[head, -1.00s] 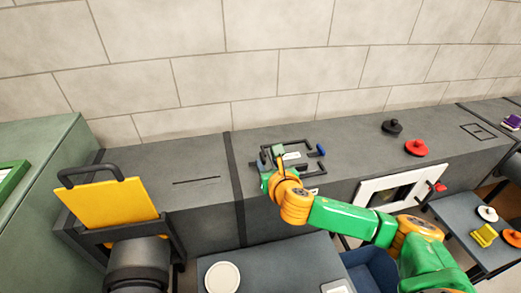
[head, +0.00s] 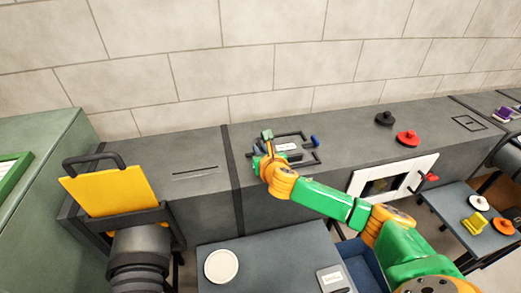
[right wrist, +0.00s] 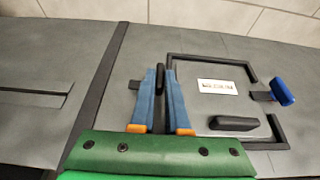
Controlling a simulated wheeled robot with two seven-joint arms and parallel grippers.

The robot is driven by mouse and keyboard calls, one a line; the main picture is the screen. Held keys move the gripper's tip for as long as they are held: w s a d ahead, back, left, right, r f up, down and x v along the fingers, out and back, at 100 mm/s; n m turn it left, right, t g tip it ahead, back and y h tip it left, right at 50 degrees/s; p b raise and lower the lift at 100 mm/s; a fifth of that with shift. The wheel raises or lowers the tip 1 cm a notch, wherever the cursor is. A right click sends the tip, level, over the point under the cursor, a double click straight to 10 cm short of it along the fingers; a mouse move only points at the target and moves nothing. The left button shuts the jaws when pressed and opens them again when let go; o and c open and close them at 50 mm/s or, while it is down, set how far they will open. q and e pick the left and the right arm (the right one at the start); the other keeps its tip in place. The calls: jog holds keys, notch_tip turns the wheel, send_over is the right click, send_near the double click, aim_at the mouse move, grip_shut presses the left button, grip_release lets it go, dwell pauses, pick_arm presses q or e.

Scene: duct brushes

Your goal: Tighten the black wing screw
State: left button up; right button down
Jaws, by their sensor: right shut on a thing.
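The black wing screw (right wrist: 160,79) stands between the blue fingers of my right gripper (right wrist: 160,72) in the right wrist view. The gripper is shut on it, and the fingers hide its lower part. It is at the left side of a grey hatch plate (right wrist: 200,100) with a white label. A blue wing screw (right wrist: 284,91) is on the plate's right side; it also shows in the head view (head: 315,141). In the head view my right gripper (head: 264,143) covers the black screw. My left gripper is not in view.
Black rails frame the hatch (right wrist: 262,68), and a black bar handle (right wrist: 233,123) lies on it. Black (head: 385,118) and red (head: 408,138) knobbed lids sit farther right on the duct. A yellow panel with a handle (head: 108,190) stands at left. A round white disc (head: 221,266) lies on the front table.

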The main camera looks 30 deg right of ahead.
jog(key=shift+a+m+g+h+p, duration=0.2)
jog(key=shift+m+g+h+p, duration=0.1)
jog(key=shift+m+h+p, duration=0.25)
jog(key=shift+w+a+r+m+g+h+p, duration=0.1)
jog(key=shift+m+g+h+p, duration=0.05)
jog(key=shift+m+h, duration=0.3)
jog(key=shift+a+m+g+h+p, duration=0.1)
jog(key=shift+m+g+h+p, duration=0.05)
jog(key=shift+m+h, duration=0.25)
jog(key=shift+w+m+g+h, duration=0.1)
jog(key=shift+m+g+h, duration=0.4)
jog(key=shift+m+h, duration=0.3)
jog(key=shift+a+f+m+g+h, duration=0.1)
jog(key=shift+f+m+g+h, duration=0.1)
jog(key=shift+m+g+h, duration=0.15)
jog(key=shift+w+f+m+g+h+b, duration=0.1)
jog(key=shift+m+g+h+b, duration=0.2)
jog(key=shift+m+b, duration=0.2)
jog(key=m+g+h+b, duration=0.2)
jog(key=b, duration=0.1)
jog(key=shift+w+a+f+b, duration=0.1)
jog(key=shift+w+a+b, duration=0.05)
jog(key=shift+b, duration=0.15)
jog(key=shift+r+m+g+h+b, duration=0.25)
jog(key=shift+m+g+b, duration=0.3)
jog(key=shift+m+b, duration=0.15)
